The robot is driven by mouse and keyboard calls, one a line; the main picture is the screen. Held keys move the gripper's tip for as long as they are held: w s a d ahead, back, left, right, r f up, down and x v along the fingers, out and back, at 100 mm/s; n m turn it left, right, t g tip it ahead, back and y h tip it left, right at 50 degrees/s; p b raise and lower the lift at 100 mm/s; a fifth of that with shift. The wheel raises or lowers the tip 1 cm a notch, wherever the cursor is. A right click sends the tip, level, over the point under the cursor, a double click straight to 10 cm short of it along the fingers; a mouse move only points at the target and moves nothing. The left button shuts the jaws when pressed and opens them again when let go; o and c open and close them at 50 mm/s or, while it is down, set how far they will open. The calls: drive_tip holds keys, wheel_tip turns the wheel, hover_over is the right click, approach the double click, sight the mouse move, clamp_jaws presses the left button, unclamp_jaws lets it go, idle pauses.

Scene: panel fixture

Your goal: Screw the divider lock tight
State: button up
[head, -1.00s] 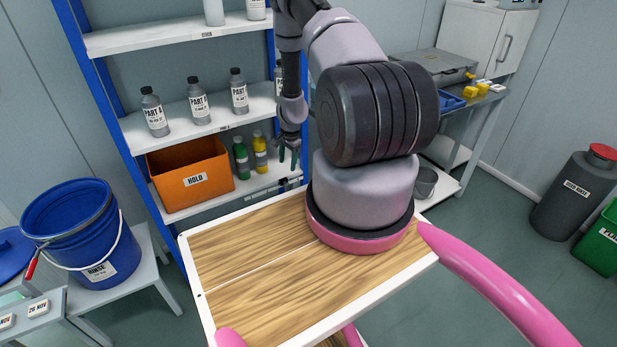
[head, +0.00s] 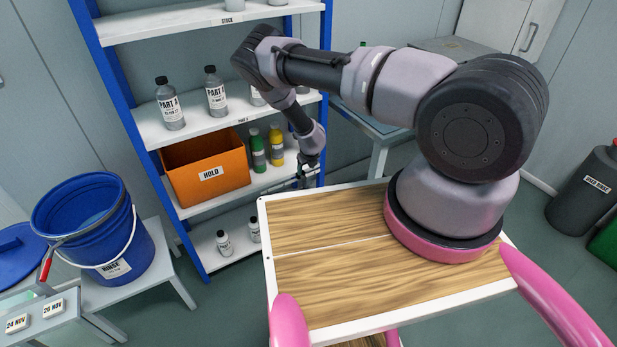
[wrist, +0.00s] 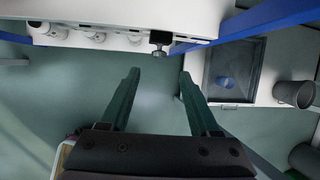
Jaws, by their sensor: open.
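In the wrist view a small black block with a round grey knob (wrist: 160,49) sits at the edge of a white shelf, near the top centre. It looks like the divider lock, but I cannot tell how tight it is. My gripper (wrist: 159,76) is open, with its two dark green fingers apart and nothing between them. The knob appears ahead of the gap between the fingertips, apart from them. In the head view my gripper (head: 307,174) hangs by the right end of the blue-framed shelving (head: 122,128); the lock cannot be made out there.
An orange HOLD bin (head: 205,170), a green bottle (head: 258,151) and a yellow bottle (head: 277,146) stand on the shelf left of my gripper. In the wrist view, white rounded items (wrist: 48,34) line the shelf edge. A grey cup (wrist: 294,94) is at the right.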

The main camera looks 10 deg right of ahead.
sight(304, 178)
drive_tip(key=x, duration=0.8)
drive_tip(key=shift+a+f, duration=0.1)
drive_tip(key=shift+f, duration=0.25)
clamp_jaws()
